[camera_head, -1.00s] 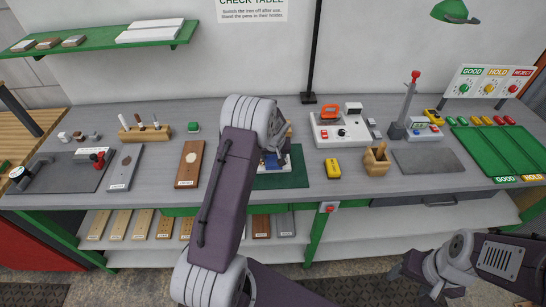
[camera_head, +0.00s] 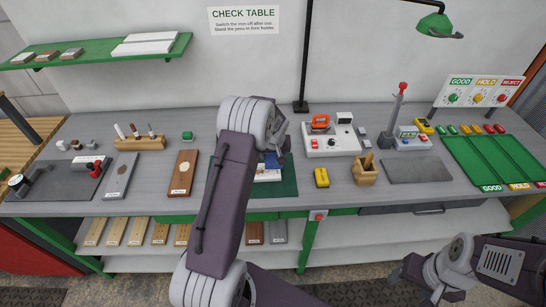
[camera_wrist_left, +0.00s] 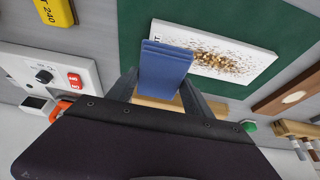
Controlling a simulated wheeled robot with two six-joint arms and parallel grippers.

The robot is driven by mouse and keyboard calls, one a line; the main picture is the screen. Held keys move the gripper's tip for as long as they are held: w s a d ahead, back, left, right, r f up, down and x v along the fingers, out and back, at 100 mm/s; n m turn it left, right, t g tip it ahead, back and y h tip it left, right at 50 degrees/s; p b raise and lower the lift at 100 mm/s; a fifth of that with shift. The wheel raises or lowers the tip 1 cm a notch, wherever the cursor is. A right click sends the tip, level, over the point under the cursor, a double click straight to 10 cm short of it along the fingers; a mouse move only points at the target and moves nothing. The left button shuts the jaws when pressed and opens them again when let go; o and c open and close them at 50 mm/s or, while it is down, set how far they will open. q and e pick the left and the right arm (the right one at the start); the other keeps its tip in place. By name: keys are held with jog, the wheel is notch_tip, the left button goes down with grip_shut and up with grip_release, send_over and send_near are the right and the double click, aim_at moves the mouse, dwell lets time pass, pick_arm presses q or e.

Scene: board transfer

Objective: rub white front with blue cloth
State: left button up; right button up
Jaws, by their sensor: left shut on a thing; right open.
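My left gripper (camera_wrist_left: 160,82) is shut on the blue cloth (camera_wrist_left: 166,62), which looks like a folded, layered pad with a pale wooden piece behind it. The cloth overlaps the left end of the white front (camera_wrist_left: 232,62) in the left wrist view; I cannot tell whether they touch. The white front has brown speckles in its middle and lies on a green mat (camera_wrist_left: 285,22). In the head view the cloth (camera_head: 272,160) and the white front (camera_head: 268,174) show just right of my left arm, which hides the rest. My right gripper (camera_head: 412,283) is open and empty at the lower right, away from the table.
A yellow block (camera_head: 321,177) and a wooden holder (camera_head: 367,170) stand right of the mat (camera_head: 286,187). A white control box (camera_head: 332,142) is behind. A brown board (camera_head: 182,173) lies left. A grey pad (camera_head: 415,170) and green trays (camera_head: 490,160) are right.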

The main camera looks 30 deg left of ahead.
pick_arm(q)
jog(key=shift+w+d+r+p, duration=0.1)
jog(key=shift+r+p, duration=0.4)
jog(key=shift+r, duration=0.6)
